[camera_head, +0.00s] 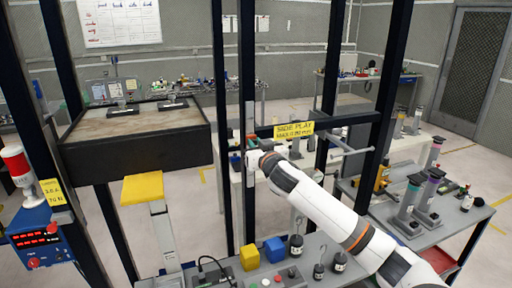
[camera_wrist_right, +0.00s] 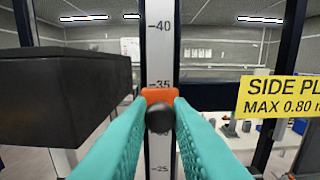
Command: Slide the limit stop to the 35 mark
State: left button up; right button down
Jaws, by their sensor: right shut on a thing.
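The limit stop (camera_wrist_right: 158,95) is an orange block with a dark round knob (camera_wrist_right: 159,119) on an upright white scale (camera_wrist_right: 160,50). In the wrist view its top edge sits at or just under the 35 mark; the 40 mark is above and a 25 mark shows below. My right gripper (camera_wrist_right: 158,122) has its teal fingers shut on the knob from both sides. In the head view my right gripper (camera_head: 252,155) is at the scale (camera_head: 250,115) on a dark post, and the stop is mostly hidden. My left gripper is not in view.
A dark heavy block (camera_head: 140,140) hangs in the frame at left, above a yellow-topped post (camera_head: 142,188). A yellow SIDE PLAY sign (camera_head: 293,130) is right of the scale. Yellow and blue blocks and weights (camera_head: 296,245) stand below; a grey bench (camera_head: 425,215) is at right.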

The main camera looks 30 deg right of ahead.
jog(key=c, duration=1.3)
grip_release()
jog(key=b+v, duration=0.4)
jog(key=v, duration=0.8)
jog(key=shift+b, duration=0.35)
jog(key=shift+d, duration=0.1)
